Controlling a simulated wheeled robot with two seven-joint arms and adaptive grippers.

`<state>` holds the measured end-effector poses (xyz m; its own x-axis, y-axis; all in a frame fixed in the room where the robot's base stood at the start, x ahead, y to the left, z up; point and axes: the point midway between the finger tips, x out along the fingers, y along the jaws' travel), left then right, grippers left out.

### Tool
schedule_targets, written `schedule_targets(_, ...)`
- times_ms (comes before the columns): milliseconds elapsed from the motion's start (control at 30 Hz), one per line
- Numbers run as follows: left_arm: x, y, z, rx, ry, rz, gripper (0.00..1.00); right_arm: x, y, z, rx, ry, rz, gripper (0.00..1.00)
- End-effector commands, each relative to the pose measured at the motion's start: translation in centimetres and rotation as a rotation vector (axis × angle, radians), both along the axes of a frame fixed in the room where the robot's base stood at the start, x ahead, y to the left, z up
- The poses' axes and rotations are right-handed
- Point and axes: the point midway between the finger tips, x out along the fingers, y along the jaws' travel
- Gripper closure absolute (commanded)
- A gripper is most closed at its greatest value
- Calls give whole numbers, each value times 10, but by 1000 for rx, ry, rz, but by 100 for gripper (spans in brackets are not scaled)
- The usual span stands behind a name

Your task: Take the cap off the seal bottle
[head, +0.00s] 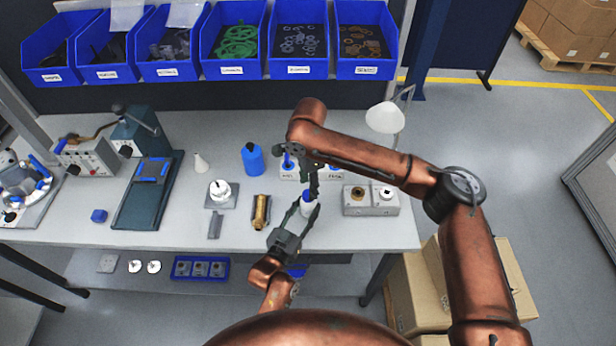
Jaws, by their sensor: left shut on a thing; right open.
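A small white bottle (306,208) with a blue top (307,197), which looks like the seal bottle, stands near the front of the bench. My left gripper (304,213) reaches in from the front edge and is shut on this bottle. My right gripper (311,190) comes down from above and behind, with open fingers just over the blue top. Whether its fingers touch the cap is too small to tell. The fingers of both grippers partly hide the bottle and cap.
A brass cylinder (261,212) lies left of the bottle, and a grey two-socket block (371,200) stands right of it. Blue bins (232,70) line the rear.

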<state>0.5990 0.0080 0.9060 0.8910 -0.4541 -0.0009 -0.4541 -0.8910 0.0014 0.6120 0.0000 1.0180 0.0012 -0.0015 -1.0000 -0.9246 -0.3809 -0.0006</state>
Motion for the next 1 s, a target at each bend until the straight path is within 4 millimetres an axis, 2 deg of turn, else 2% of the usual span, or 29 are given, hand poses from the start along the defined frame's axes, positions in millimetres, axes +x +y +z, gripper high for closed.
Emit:
schedule_targets(100,0,0,1,-1,-2,0,100,0,0,-18,0,1,1,59)
schedule_targets(300,0,0,1,-1,-2,0,100,0,0,-34,0,-1,2,59)
schedule_targets(633,0,0,1,-1,-2,0,100,0,0,-37,2,-1,2,59)
schedule_targets(1000,0,0,1,-1,-2,0,100,0,1,-37,2,-1,2,84)
